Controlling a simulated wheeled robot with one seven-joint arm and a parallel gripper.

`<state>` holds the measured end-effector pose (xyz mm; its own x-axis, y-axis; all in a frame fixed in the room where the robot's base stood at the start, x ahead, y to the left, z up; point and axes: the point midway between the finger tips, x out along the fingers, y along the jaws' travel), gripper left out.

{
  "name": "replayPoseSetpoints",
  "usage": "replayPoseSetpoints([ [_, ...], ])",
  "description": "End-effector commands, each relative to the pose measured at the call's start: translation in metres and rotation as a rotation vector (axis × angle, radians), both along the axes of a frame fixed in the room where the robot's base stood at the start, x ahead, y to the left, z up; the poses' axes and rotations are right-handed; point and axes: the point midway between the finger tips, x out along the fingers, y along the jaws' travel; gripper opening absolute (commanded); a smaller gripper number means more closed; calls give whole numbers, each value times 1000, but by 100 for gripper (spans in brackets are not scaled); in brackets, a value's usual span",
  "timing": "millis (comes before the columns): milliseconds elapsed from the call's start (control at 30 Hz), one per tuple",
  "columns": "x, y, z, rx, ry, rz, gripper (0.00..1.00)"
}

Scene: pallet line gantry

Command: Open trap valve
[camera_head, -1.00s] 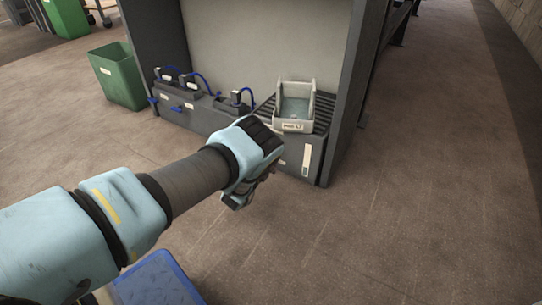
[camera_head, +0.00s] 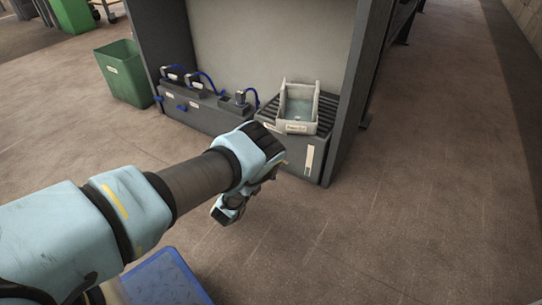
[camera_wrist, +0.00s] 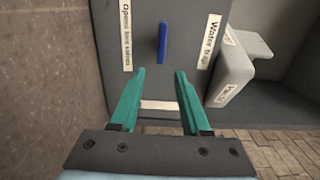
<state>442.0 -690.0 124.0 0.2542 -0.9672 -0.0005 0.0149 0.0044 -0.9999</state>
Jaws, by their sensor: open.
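A blue lever (camera_wrist: 162,43) stands out from a dark grey panel (camera_wrist: 180,90) in the wrist view, its long side running up and down the picture. A white label reading "Water trap" (camera_wrist: 209,42) is to its right, and another label (camera_wrist: 129,42), hard to read, is to its left. My gripper (camera_wrist: 160,73) is open with green fingers, empty, the lever lying beyond the gap between the fingertips and apart from them. In the head view my gripper (camera_head: 228,212) hangs low in front of the bench, and my arm covers part of the bench front.
A grey open bin (camera_head: 298,127) sits on a ribbed top at the bench's right end; a grey bin (camera_wrist: 238,72) shows in the wrist view. Several small fittings with blue hoses (camera_head: 208,78) stand left. A green bin (camera_head: 125,75) is farther left. The floor at right is clear.

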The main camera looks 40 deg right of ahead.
Motion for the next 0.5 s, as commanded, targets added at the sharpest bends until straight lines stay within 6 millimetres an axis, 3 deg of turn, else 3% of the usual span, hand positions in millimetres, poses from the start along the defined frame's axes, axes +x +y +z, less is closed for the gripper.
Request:
replayPoseSetpoints([
  [200,-8,30,1,3,1,0,46],
  [500,-10,36,-1,1,0,0,46],
])
